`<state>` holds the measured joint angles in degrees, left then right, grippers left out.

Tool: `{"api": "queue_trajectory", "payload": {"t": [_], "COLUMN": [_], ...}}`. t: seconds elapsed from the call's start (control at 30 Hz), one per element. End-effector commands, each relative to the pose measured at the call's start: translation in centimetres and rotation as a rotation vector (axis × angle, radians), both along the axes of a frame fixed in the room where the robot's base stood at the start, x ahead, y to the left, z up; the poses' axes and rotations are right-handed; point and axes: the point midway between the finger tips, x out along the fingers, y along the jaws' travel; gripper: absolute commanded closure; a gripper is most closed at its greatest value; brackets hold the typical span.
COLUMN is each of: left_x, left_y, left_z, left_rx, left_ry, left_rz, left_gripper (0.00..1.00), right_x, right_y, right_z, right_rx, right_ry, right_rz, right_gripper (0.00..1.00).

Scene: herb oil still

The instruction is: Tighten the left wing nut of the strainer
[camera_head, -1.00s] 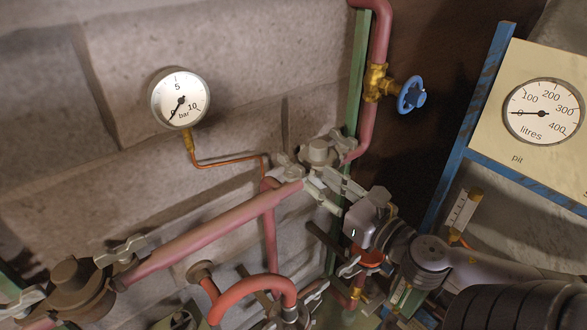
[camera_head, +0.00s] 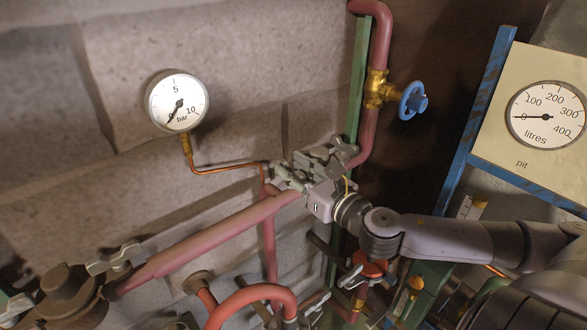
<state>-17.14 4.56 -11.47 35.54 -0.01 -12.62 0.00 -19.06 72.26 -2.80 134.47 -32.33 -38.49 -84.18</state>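My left gripper is not in view.
A brown capped fitting (camera_head: 65,288) with a wing nut (camera_head: 117,258) is at lower left. The pressure gauge (camera_head: 178,101) reads near 0. A blue handwheel (camera_head: 413,101) is upper right, near a litre gauge (camera_head: 545,115). Pink pipes (camera_head: 205,241) cross below.

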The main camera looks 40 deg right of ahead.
Motion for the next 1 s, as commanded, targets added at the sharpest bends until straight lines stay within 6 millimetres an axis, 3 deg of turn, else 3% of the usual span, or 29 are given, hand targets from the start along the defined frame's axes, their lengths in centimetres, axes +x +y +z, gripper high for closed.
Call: {"api": "queue_trajectory", "payload": {"t": [0.4,0.87,1.0], "left_x": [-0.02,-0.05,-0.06], "left_y": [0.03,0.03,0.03], "left_z": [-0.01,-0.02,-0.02], "left_rx": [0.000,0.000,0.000], "left_ry": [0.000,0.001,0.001], "left_rz": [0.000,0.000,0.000], "left_gripper": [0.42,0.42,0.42], "right_x": [0.30,0.28,0.28], "right_y": [0.05,0.07,0.07], "right_z": [-0.04,-0.03,-0.03], "right_rx": [0.000,0.000,0.000], "right_ry": [0.001,0.001,0.001], "right_rz": [0.001,0.001,0.001], "right_gripper": [0.69,0.99,1.00]}}
